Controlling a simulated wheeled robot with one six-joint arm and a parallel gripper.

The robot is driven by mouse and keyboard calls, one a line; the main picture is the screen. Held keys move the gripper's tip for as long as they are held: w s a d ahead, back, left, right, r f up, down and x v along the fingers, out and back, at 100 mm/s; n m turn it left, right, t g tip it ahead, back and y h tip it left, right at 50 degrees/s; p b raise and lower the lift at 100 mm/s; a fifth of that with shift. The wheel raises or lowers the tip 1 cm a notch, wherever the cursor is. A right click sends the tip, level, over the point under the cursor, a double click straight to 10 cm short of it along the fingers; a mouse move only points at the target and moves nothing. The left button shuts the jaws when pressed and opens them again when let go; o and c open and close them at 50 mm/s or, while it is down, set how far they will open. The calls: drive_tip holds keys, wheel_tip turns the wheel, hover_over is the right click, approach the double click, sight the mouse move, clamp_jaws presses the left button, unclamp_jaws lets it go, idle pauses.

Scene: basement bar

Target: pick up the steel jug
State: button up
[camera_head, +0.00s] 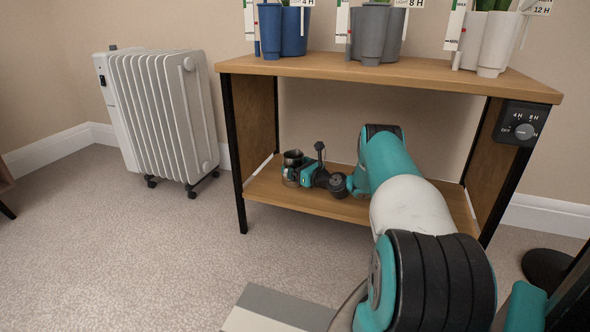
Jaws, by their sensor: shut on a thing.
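The steel jug (292,159) is a small, dark metallic vessel over the left part of the lower shelf (320,205) of the wooden stand. My gripper (297,173) is at the jug, shut on it, with the fingers at the jug's side. The arm reaches in from the lower right, under the stand's top. The view is too small to tell whether the jug's base touches the shelf. The gripper and wrist hide part of the jug.
The stand's top (400,72) is close above my arm and bears blue (270,30), grey (370,35) and white (497,42) pots. Its black front leg (236,160) stands left of the jug. A white radiator (160,115) is at the left.

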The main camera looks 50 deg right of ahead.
drive_tip(key=shift+r, duration=0.15)
drive_tip(key=shift+s+d+r+p, duration=0.1)
drive_tip(key=shift+s+r+p, duration=0.1)
drive_tip(key=shift+r+p, duration=0.55)
wheel_tip(320, 180, up, 6)
drive_tip(key=p, duration=0.5)
drive_tip(key=s+d+p, duration=0.3)
drive_tip(key=s+p, duration=0.4)
drive_tip(key=s, duration=0.2)
drive_tip(key=s+d+p, duration=0.4)
drive_tip(key=s+p, duration=0.3)
drive_tip(key=s, duration=0.1)
drive_tip(key=shift+s+d+f, duration=0.2)
drive_tip(key=shift+s+f, duration=0.1)
drive_tip(key=shift+s, duration=0.05)
drive_tip(key=shift+s+p, duration=0.2)
drive_tip(key=shift+p, duration=0.15)
idle(2.0)
